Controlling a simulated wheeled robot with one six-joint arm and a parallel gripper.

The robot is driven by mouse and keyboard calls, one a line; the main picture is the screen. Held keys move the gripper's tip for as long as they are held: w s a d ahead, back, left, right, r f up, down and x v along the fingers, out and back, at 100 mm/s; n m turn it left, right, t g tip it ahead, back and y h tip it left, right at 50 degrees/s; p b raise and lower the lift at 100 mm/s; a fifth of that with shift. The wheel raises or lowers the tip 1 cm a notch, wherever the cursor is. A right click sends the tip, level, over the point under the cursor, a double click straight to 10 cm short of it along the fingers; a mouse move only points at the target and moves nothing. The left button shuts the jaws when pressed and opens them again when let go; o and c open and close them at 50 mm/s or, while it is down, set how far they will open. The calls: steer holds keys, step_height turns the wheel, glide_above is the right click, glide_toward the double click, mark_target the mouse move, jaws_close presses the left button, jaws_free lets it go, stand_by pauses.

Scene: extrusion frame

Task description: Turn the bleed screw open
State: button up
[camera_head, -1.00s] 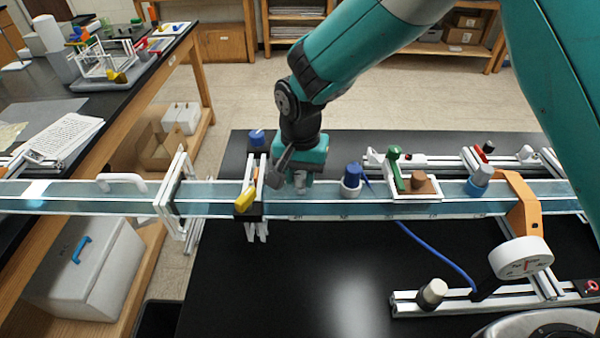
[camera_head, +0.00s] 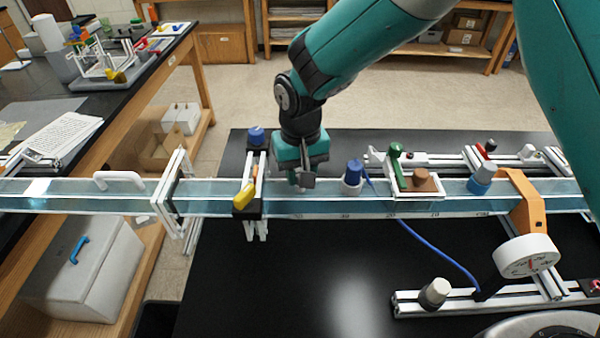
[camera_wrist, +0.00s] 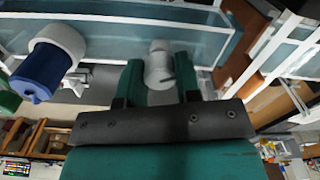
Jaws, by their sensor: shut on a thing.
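The bleed screw (camera_wrist: 158,66) is a small pale grey cylinder with a thin cross pin, on the side of the long glass channel (camera_head: 330,208). In the wrist view it stands between the two green fingers of my gripper (camera_wrist: 158,82). My gripper is shut on it. In the head view my gripper (camera_head: 301,180) points down at the channel, between the yellow-handled clamp (camera_head: 244,197) and a blue knob (camera_head: 354,172). The fingers mostly hide the screw there. I cannot tell how far it is turned.
The blue knob also shows at left in the wrist view (camera_wrist: 42,74), close beside my gripper. A brown knob (camera_head: 423,180), a green handle (camera_head: 396,152) and an orange bracket (camera_head: 524,200) with a round gauge (camera_head: 526,256) stand further right. The front black tabletop (camera_head: 290,275) is mostly clear.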

steer(key=n, duration=0.5)
steer(key=shift+n+b, duration=0.4)
stand_by(0.4)
steer(key=o, duration=0.9)
steer(key=shift+o, duration=0.2)
step_height(320, 180, up, 18)
steer(key=b, duration=0.3)
steer(key=shift+f, duration=0.25)
steer(key=s+d+f+y, duration=0.2)
steer(key=s+d, duration=0.4)
steer(key=s, duration=0.5)
steer(key=s+d+f+m+y, duration=0.1)
steer(key=s+d+f+y, duration=0.1)
steer(key=s+d, duration=0.5)
steer(key=s, duration=0.3)
steer(key=shift+s+f+m, duration=0.15)
steer(key=shift+s+m, duration=0.15)
steer(key=shift+s, duration=0.05)
